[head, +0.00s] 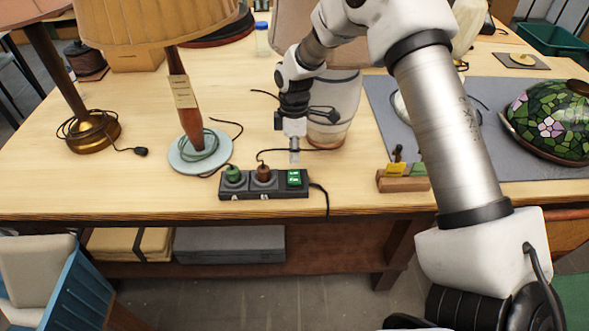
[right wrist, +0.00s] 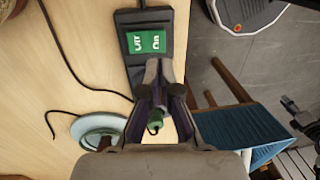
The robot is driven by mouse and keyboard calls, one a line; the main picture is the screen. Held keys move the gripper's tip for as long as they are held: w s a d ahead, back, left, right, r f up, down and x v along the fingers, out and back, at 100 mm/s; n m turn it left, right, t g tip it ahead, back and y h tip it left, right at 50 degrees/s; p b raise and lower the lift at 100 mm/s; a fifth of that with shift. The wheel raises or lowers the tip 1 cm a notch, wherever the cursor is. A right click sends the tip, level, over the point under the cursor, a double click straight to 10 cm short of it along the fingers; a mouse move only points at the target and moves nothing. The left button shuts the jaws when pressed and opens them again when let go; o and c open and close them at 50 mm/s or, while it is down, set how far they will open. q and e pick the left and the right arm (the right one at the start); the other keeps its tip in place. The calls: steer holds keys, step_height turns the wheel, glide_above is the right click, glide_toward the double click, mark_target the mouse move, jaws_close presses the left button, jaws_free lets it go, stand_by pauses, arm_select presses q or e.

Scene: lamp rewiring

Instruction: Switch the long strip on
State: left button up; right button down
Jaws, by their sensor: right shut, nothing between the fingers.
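A black power strip (head: 265,184) lies near the front edge of the table, with a green plug (head: 233,174) at its left and a brown plug (head: 263,172) beside it. A lit-looking green rocker switch (head: 294,178) with white lettering is at its right end. It also shows in the right wrist view (right wrist: 146,42); which way it is tipped I cannot tell. My right gripper (head: 294,157) is shut and empty, pointing down just behind and above the switch. In the right wrist view its fingertips (right wrist: 158,72) hang over the strip beside the switch. My left gripper is out of view.
A lamp with a pale round base (head: 215,158) stands left of the strip, and a brass-based lamp (head: 93,133) farther left. A glass vessel (head: 335,110) is behind my gripper. A small wooden block holder (head: 403,183) is to the right. Cables lie around the strip.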

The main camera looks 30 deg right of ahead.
mark_target(294, 178)
steer(key=f, duration=0.2)
steer(key=f+p, duration=0.1)
steer(key=f, duration=0.3)
steer(key=shift+s+a+f+p, duration=0.1)
steer(key=shift+s+a+p, duration=0.2)
steer(key=shift+p, duration=0.1)
steer(key=shift+f, duration=0.1)
steer(key=shift+f+b, duration=0.5)
steer(key=shift+b, duration=0.05)
steer(key=shift+s+r, duration=0.15)
steer(key=shift+r, duration=0.05)
steer(key=shift+w+d+r, duration=0.3)
steer(key=shift+w+d, duration=0.05)
steer(key=shift+w, duration=0.35)
